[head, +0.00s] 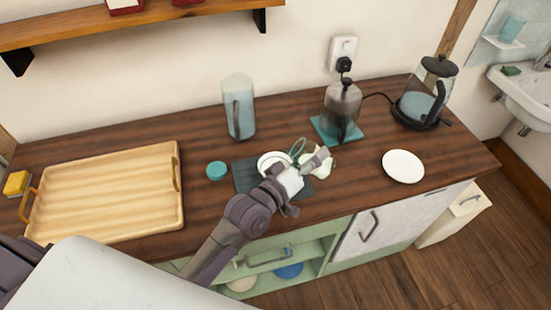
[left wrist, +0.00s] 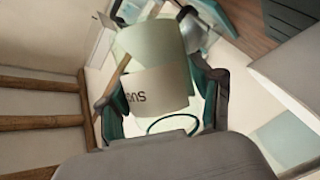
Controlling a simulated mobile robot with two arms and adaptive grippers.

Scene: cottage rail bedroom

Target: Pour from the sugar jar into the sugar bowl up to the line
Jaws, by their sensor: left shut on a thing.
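My left gripper (head: 303,172) is over the middle of the counter, shut on the sugar jar. In the left wrist view the jar (left wrist: 157,84) sits between the two fingers, its pale label showing part of the word "SUGAR", turned in the picture. A teal ring shows at its near end. In the head view the gripper largely covers the jar, and its exact tilt is unclear. A white round bowl (head: 270,160), apparently the sugar bowl, stands on a dark mat (head: 243,176) just left of the gripper. Its fill line and contents cannot be made out. My right gripper is not in view.
A teal lid (head: 216,170) lies left of the mat. A wooden tray (head: 110,190) fills the counter's left. A tall pitcher (head: 239,108), a dark-topped press (head: 342,105) and a kettle (head: 430,92) stand behind. A white plate (head: 403,166) is right.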

